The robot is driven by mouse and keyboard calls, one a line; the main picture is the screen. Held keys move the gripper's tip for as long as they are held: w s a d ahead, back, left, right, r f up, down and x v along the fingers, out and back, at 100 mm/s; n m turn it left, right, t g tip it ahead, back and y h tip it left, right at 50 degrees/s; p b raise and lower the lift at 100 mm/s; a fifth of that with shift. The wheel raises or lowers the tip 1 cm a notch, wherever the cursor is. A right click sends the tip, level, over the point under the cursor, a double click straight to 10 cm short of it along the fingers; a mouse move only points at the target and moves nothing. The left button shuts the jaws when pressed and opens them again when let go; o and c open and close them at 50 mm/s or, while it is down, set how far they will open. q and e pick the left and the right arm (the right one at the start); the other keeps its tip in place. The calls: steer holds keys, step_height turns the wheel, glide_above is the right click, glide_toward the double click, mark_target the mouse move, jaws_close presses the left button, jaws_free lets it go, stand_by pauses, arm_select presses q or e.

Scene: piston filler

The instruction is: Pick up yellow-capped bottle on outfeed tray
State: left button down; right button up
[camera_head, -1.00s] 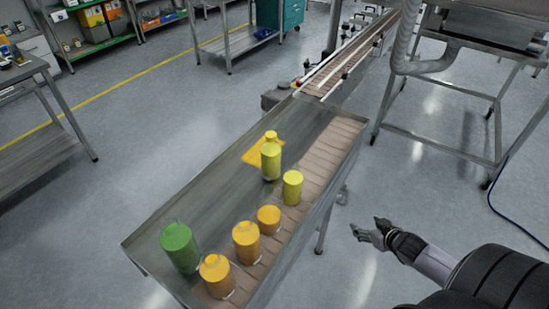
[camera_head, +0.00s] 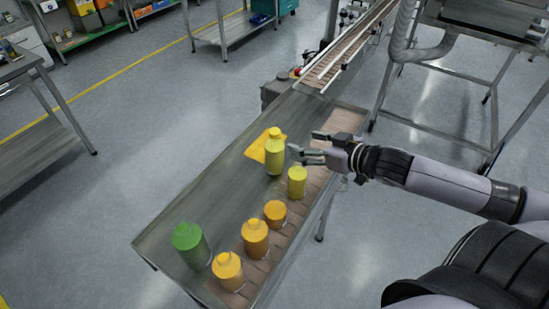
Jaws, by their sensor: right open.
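The yellow-capped bottle (camera_head: 275,157) stands upright on the outfeed tray (camera_head: 222,192), at the edge of a flat yellow-orange piece (camera_head: 257,147). My right gripper (camera_head: 302,145) is open and empty just right of this bottle, with its fingers pointing left toward it. A small gap seems to lie between the fingertips and the bottle. A shorter yellow-green container (camera_head: 297,182) stands just below the gripper in the picture. My left gripper is not in view.
A green bottle (camera_head: 190,245) and several orange containers, one of them here (camera_head: 255,238), stand at the tray's near end. A conveyor (camera_head: 345,55) leads away behind the tray. A metal frame (camera_head: 455,95) stands at right. The tray's left part is bare.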

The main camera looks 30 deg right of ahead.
mark_target(279, 136)
steer(key=shift+w+a+f, duration=0.15)
steer(key=shift+w+f, duration=0.05)
steer(key=shift+w, duration=0.45)
steer(key=shift+p+x, duration=0.6)
steer(key=shift+x, duration=3.2)
steer(key=shift+w+f+p, duration=0.25)
steer(key=shift+w+p, duration=0.1)
steer(key=shift+w, duration=0.1)
steer(key=p+x, duration=0.1)
steer(key=x, duration=0.2)
steer(key=shift+f, duration=0.3)
steer(key=shift+w+f, duration=0.25)
steer(key=shift+w, duration=0.25)
steer(key=shift+s, duration=0.1)
steer(key=shift+c, duration=0.2)
